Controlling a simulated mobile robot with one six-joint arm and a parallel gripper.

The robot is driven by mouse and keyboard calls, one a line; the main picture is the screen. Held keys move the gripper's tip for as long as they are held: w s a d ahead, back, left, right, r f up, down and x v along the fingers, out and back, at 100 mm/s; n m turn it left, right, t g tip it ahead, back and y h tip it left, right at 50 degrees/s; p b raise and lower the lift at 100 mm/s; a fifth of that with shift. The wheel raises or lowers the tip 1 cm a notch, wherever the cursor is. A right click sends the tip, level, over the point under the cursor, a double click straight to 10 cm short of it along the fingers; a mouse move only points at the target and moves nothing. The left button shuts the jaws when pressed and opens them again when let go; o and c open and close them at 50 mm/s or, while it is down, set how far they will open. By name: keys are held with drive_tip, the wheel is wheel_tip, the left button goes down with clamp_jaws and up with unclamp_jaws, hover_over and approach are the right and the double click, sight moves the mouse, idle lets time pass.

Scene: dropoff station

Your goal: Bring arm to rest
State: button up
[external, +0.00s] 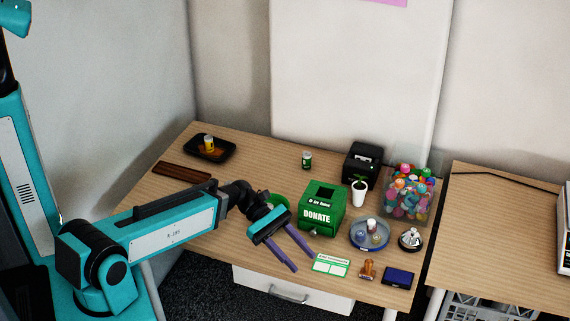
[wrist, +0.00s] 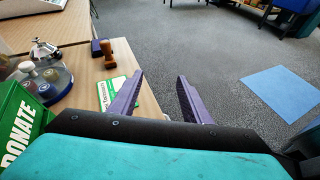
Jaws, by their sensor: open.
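My gripper (external: 304,256) is open and empty, with its two purple fingers spread apart. In the external view it hangs over the front edge of the wooden table (external: 230,152), in front of the green donation box (external: 322,208). My teal arm reaches out from the left. In the wrist view the gripper (wrist: 160,88) has grey floor beyond it, with the table edge at the left. Nothing is between the fingers.
Near the fingers are a green-and-white card (external: 332,265), a wooden stamp (external: 367,269) and a dark blue ink pad (external: 398,276). Behind stand a round tray (external: 369,245), a bell (external: 410,239), a potted plant (external: 359,193) and a clear bin of colourful items (external: 408,192).

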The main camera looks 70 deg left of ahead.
drive_tip(key=s+d+f+m+g+y+p, duration=0.1)
drive_tip(key=s+d+f+m+g, duration=0.1)
drive_tip(key=d, duration=0.3)
drive_tip(key=s+d+f+m+g+y+p, duration=0.1)
drive_tip(key=s+d+f+m+g, duration=0.15)
drive_tip(key=d, duration=0.25)
drive_tip(key=s+d+f+m+g+y, duration=0.3)
drive_tip(key=s+d+f+m+g, duration=0.15)
drive_tip(key=s+f, duration=0.35)
drive_tip(key=s+a+f+m+y+b, duration=0.2)
drive_tip(key=s+a+f+m+b, duration=0.1)
drive_tip(key=f, duration=0.6)
drive_tip(key=s+a+f+m+g+y+b, duration=0.1)
drive_tip(key=s+a+f+m+y+b, duration=0.2)
drive_tip(key=f, duration=0.6)
drive_tip(key=s+a+f+m+y+b, duration=0.2)
drive_tip(key=s+a+f+m+b, duration=0.1)
drive_tip(key=s+f+m, duration=0.3)
wheel_tip(320, 180, down, 4)
drive_tip(key=s+b, duration=0.1)
drive_tip(key=s, duration=0.1)
drive_tip(key=shift+s+a+y+b, duration=0.35)
drive_tip(key=shift+a+y, duration=0.05)
